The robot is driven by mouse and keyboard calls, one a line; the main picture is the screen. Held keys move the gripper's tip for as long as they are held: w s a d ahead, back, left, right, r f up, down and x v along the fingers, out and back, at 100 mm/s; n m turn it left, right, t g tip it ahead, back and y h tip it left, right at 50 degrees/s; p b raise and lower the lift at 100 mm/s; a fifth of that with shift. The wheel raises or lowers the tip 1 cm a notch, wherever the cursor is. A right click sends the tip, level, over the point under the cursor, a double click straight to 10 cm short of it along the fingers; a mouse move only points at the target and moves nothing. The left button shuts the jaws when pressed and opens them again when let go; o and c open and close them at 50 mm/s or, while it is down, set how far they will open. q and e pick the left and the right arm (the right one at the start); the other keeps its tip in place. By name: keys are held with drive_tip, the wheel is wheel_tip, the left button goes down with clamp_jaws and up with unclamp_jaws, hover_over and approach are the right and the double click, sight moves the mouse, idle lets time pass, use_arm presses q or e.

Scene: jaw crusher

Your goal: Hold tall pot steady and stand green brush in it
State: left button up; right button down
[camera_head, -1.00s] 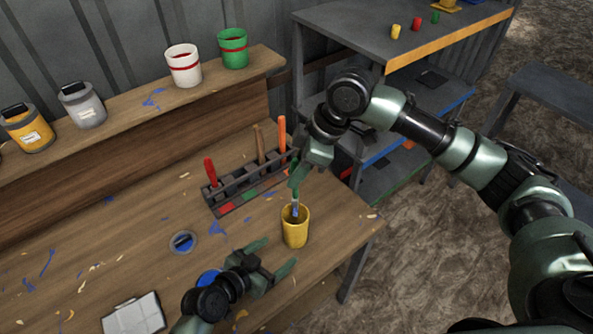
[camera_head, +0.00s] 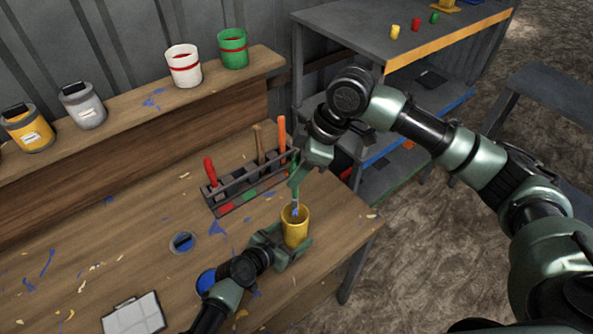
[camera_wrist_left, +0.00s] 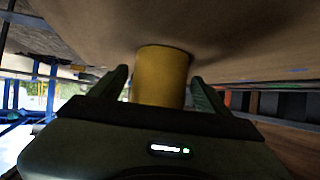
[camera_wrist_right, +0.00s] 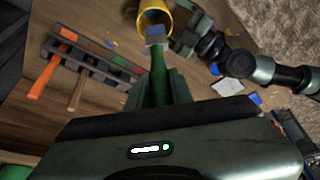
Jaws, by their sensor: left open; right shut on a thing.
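The tall yellow pot (camera_head: 296,229) stands upright near the right end of the wooden bench. My left gripper (camera_head: 290,240) is open with its fingers on either side of the pot; the left wrist view shows the pot (camera_wrist_left: 160,75) between the two fingers, with gaps beside it. My right gripper (camera_head: 298,176) is shut on the green brush (camera_wrist_right: 159,72) above the pot. The brush points down, and its blue-tipped bristles (camera_wrist_right: 155,32) are at the pot's mouth. I cannot tell how deep the tip reaches.
A tool rack (camera_head: 240,190) with red, brown and orange handles stands behind the pot. A blue-stained lid (camera_head: 183,243) and a grey-white panel (camera_head: 133,314) lie on the bench (camera_head: 80,240). Paint cans line the raised shelf. The bench's right edge is close to the pot.

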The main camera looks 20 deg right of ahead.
use_arm(q)
drive_tip(key=shift+w+d+f, duration=0.1)
drive_tip(key=shift+d, duration=0.05)
drive_tip(key=c, duration=0.9)
drive_tip(key=shift+o, duration=0.2)
idle(1.0)
